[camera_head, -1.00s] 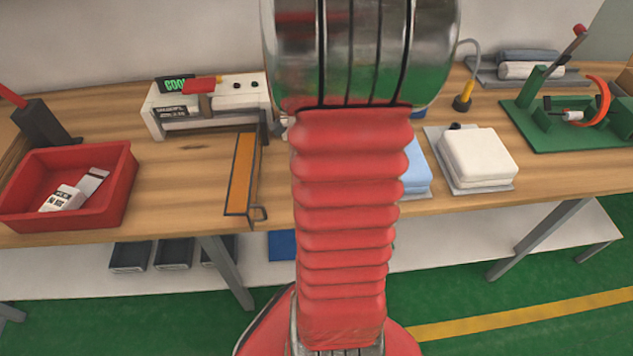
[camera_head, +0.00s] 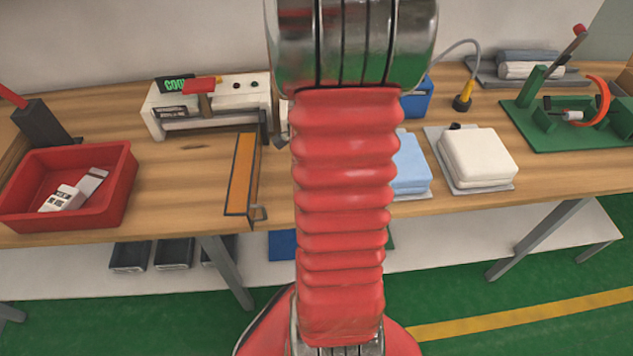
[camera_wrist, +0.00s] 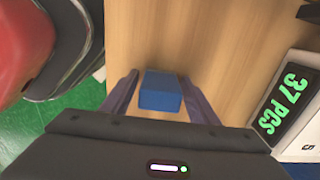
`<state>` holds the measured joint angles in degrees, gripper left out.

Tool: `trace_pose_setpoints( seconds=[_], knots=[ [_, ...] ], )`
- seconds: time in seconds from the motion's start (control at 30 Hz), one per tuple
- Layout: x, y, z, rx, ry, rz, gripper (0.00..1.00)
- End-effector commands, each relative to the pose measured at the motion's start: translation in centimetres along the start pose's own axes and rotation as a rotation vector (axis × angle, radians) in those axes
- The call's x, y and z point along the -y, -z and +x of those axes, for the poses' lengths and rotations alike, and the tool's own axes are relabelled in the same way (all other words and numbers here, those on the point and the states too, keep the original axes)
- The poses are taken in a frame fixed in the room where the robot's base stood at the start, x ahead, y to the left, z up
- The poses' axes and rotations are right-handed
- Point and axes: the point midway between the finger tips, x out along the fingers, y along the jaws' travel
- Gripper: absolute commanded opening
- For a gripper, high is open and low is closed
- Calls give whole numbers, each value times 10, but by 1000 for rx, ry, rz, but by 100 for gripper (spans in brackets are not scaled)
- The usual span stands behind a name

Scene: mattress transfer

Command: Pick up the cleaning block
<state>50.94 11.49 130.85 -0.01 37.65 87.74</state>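A small blue block, apparently the cleaning block (camera_wrist: 161,92), sits over the wooden table top in the wrist view. My gripper (camera_wrist: 162,88) is open, with one dark finger on each side of the block. The left finger appears very near the block's left side, with a little room at the right. I cannot tell whether either finger touches it or how far down they reach. In the head view my red arm hides the gripper, and a blue box-like thing (camera_head: 417,99) shows just right of the arm; I cannot tell whether it is the same block.
A "37 PCS" display (camera_wrist: 285,98) stands close to the right of my gripper. On the workbench are a red tray (camera_head: 118,190), a white sealer-like machine (camera_head: 225,92), a light-blue pad (camera_head: 410,165), a white pad (camera_head: 478,155) and a green fixture (camera_head: 560,135).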

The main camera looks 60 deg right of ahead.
Motion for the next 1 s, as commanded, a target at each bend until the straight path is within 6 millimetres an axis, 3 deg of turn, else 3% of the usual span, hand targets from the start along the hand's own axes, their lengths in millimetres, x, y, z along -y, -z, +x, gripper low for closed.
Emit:
trace_pose_setpoints(
  seconds=[0.57, 0.83, 1.0],
  knots=[
    [0, 0, 0, 0, 0, 0, 13],
    [0, 0, -2, 0, 1, 0, 12],
    [1, 0, -15, 0, 4, 0, 12]
  ],
)
